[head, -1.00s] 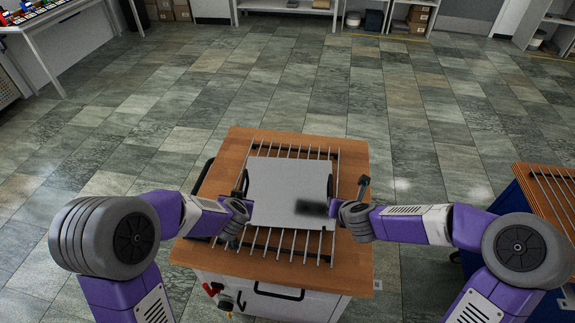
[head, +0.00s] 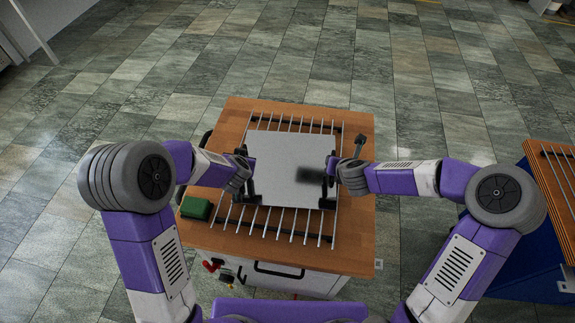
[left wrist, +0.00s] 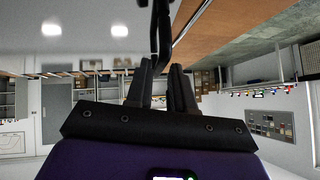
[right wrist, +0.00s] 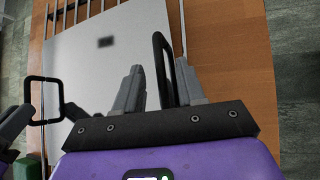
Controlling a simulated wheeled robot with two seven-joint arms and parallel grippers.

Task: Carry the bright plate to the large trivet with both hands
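The bright plate (head: 285,180) is a light grey sheet with a dark blurred patch and a black upright handle at each side. It lies over the steel-bar trivet (head: 300,238) on a wooden-topped cart; I cannot tell whether they touch. My left gripper (head: 246,172) is at the left handle; in the left wrist view the handle (left wrist: 162,25) stands between its parted fingers. My right gripper (head: 336,168) is at the right handle; in the right wrist view its fingers are apart around the handle (right wrist: 162,65). The plate also shows there (right wrist: 120,40).
A green block (head: 196,207) sits on the cart's wooden top (head: 345,255) at front left. A dark stick-like part stands behind my right gripper. At right is a blue cart (head: 540,235) with another barred rack (head: 562,180). Tiled floor lies open beyond.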

